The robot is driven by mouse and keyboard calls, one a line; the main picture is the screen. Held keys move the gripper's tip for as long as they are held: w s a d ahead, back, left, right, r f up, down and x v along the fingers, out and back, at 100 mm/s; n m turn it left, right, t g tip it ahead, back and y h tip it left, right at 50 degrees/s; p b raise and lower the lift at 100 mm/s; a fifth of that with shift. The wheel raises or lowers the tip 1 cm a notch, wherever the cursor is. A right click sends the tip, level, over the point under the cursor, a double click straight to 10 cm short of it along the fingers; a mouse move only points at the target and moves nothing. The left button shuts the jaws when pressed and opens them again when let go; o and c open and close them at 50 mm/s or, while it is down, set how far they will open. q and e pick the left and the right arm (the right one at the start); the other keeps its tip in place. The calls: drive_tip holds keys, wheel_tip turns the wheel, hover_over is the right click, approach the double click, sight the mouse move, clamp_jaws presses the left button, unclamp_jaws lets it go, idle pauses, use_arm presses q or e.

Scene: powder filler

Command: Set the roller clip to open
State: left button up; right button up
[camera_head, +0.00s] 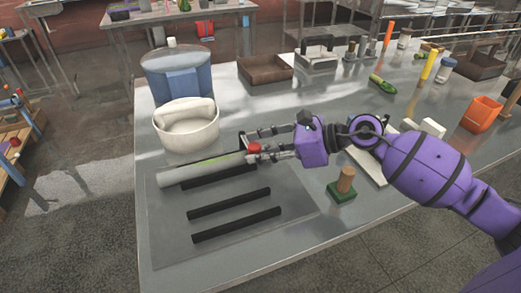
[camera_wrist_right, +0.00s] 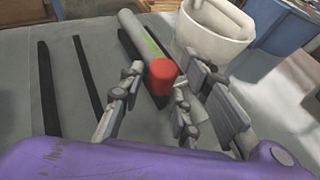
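A pale grey tube with a green mark (camera_head: 200,170) lies on a grey mat at the table's left, beside a black strip. A red cylindrical piece (camera_head: 254,149) stands at its right end; it also shows in the wrist view (camera_wrist_right: 162,77). I cannot tell for certain which part is the roller clip. My right gripper (camera_head: 248,146) reaches in from the right at the red piece. In the wrist view its fingers (camera_wrist_right: 158,96) are apart, one on each side of the red piece, with no clear grip on it. My left gripper is out of view.
A white tub (camera_head: 187,126) stands just behind the tube, with a blue container (camera_head: 180,82) behind it. Black strips (camera_head: 236,225) lie on the mat in front. A green block with a wooden peg (camera_head: 343,186) stands right of the mat. A brown tray (camera_head: 265,69) is further back.

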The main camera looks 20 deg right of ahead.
clamp_jaws()
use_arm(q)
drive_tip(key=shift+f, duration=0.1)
use_arm(e)
drive_tip(key=shift+s+f, duration=0.1)
